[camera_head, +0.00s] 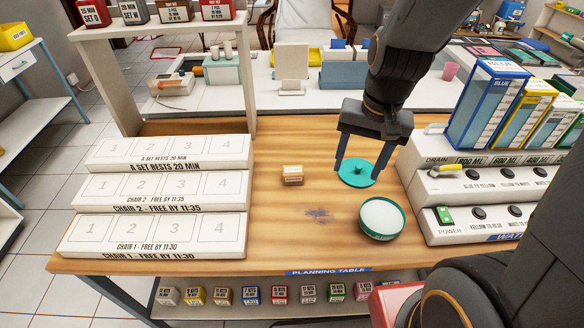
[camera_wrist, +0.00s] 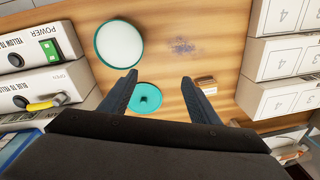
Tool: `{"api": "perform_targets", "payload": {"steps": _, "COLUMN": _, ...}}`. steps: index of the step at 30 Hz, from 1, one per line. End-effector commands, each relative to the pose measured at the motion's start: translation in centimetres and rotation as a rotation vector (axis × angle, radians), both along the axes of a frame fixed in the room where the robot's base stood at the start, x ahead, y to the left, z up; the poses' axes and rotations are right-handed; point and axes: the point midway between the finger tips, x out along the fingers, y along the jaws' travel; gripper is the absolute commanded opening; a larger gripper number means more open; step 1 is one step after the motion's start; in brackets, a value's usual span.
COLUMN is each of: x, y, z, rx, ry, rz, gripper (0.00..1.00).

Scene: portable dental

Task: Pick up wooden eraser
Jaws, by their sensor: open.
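The wooden eraser (camera_head: 292,174) is a small tan block with a pale label, lying alone near the middle of the wooden table. In the wrist view the eraser (camera_wrist: 205,82) shows by the right-hand finger, partly hidden by it. My gripper (camera_head: 359,174) is open and empty, pointing down above the teal disc (camera_head: 357,181), to the right of the eraser. In the wrist view my gripper (camera_wrist: 160,78) has its two fingers spread wide, with bare table and the teal disc (camera_wrist: 146,98) showing between and below them.
A teal-rimmed white round dish (camera_head: 381,218) stands in front of the disc. White numbered chair racks (camera_head: 160,190) line the table's left side. White control boxes (camera_head: 470,190) with upright coloured binders (camera_head: 488,105) fill the right. The table (camera_head: 285,225) is clear around the eraser, apart from a dark smudge.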

Motion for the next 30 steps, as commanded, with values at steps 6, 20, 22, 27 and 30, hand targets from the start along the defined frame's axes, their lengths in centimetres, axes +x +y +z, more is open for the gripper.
{"api": "perform_targets", "payload": {"steps": 6, "x": 6.9, "y": 4.8, "z": -4.5, "rx": 0.188, "ry": 0.157, "rz": -0.646, "gripper": 0.56}}
{"api": "perform_targets", "payload": {"steps": 20, "x": 12.7, "y": 10.4, "z": -8.2, "rx": 0.339, "ry": 0.364, "rz": -1.214, "gripper": 0.56}}
{"api": "perform_targets", "payload": {"steps": 22, "x": 12.6, "y": 10.7, "z": -8.9, "rx": 0.339, "ry": 0.362, "rz": -1.213, "gripper": 0.56}}
{"api": "perform_targets", "payload": {"steps": 27, "x": 12.4, "y": 11.5, "z": -10.3, "rx": 0.337, "ry": 0.361, "rz": -1.210, "gripper": 0.56}}
{"api": "perform_targets", "payload": {"steps": 30, "x": 12.2, "y": 12.2, "z": -11.6, "rx": 0.336, "ry": 0.361, "rz": -1.210, "gripper": 0.56}}
